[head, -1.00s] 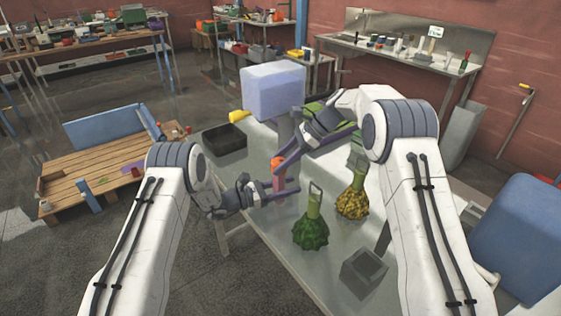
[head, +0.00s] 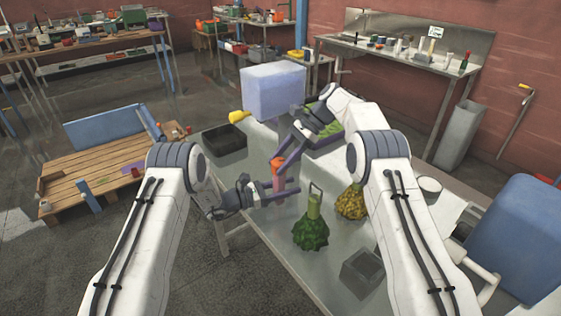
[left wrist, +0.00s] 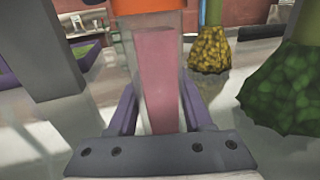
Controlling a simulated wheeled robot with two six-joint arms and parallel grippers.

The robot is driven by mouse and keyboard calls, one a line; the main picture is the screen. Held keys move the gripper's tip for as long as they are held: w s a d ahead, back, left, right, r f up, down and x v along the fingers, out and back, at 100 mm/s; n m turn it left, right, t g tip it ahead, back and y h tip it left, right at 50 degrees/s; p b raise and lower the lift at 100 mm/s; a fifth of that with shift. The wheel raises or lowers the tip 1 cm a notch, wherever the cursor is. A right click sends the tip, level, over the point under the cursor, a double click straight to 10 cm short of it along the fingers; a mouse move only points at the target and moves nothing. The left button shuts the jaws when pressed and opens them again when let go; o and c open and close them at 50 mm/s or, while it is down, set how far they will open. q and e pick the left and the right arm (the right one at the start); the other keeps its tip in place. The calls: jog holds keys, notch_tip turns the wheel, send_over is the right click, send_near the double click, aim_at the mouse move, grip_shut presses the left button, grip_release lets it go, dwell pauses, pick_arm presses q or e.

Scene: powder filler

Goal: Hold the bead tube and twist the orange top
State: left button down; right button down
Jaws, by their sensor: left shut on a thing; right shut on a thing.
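The bead tube (head: 279,183) is a clear upright tube with a pink fill, standing over the metal table. It also shows up close in the left wrist view (left wrist: 157,80). My left gripper (head: 283,192) is shut on its body, with one finger on each side. The orange top (head: 277,163) sits on the tube's upper end; its lower edge shows in the left wrist view (left wrist: 145,7). My right gripper (head: 280,158) comes in from the upper right and is shut at the orange top, whose contact is partly hidden by the fingers.
A green bumpy-based flask (head: 311,236) and a yellow one (head: 351,204) stand close to the right of the tube. A grey open box (head: 362,268) is nearer. A black tray (head: 224,139) and a pale box-shaped unit (head: 273,90) are behind.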

jog(key=shift+c, duration=1.2)
grip_release()
jog(key=shift+r, duration=0.1)
